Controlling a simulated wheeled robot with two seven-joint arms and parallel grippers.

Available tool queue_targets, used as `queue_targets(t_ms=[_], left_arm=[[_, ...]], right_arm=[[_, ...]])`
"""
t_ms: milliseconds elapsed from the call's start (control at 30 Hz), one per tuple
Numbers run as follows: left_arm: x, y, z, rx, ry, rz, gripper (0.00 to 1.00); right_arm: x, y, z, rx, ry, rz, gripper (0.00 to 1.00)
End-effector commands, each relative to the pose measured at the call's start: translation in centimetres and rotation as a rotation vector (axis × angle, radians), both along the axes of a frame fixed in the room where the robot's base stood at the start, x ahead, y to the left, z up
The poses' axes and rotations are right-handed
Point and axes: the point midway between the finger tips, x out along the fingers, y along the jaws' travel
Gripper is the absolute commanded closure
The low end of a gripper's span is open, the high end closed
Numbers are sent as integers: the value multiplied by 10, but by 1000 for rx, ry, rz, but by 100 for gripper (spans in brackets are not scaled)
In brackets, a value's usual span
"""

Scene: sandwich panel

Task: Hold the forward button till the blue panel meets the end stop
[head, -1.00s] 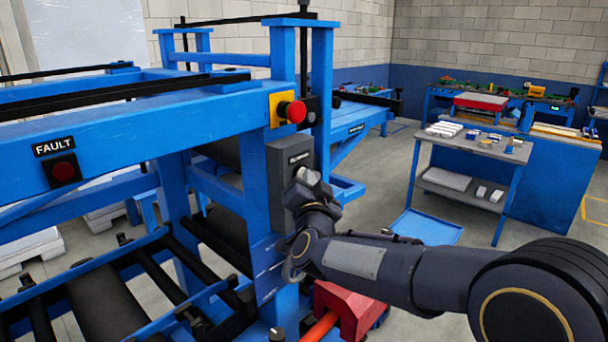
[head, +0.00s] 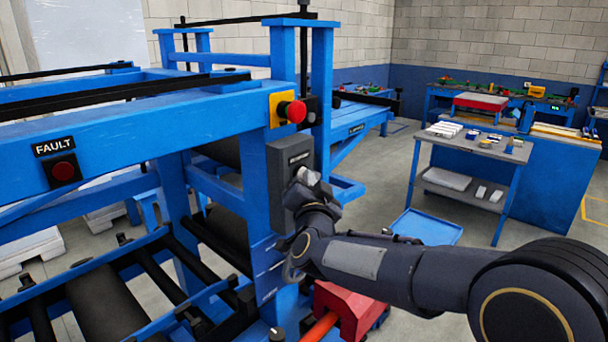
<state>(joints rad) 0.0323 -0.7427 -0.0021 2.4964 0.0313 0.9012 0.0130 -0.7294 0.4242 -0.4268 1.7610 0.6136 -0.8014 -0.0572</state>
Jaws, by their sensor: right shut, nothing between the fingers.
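A dark grey control box (head: 279,165) is fixed to a blue upright of the roller machine (head: 225,112). My right gripper (head: 303,182) is shut and empty, with its tips at the face of the box. The gripper covers the box's buttons, so I cannot tell which button it touches or whether one is pressed. The box's label is too small to read. I cannot make out the blue panel or the end stop. My left gripper is not in view.
A red emergency stop button (head: 296,111) on a yellow plate sits just above the box. A FAULT lamp (head: 64,171) is on the blue beam at left. A red block (head: 347,310) lies below my right arm. A grey cart (head: 470,150) stands at right.

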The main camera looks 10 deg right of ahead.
Motion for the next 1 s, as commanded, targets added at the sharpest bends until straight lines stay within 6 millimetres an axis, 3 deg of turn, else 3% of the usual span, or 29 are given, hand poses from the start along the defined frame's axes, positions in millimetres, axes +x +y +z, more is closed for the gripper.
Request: queue_targets(t_ms=[1000], left_arm=[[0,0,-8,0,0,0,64]], right_arm=[[-17,-13,-1,1,0,0,100]])
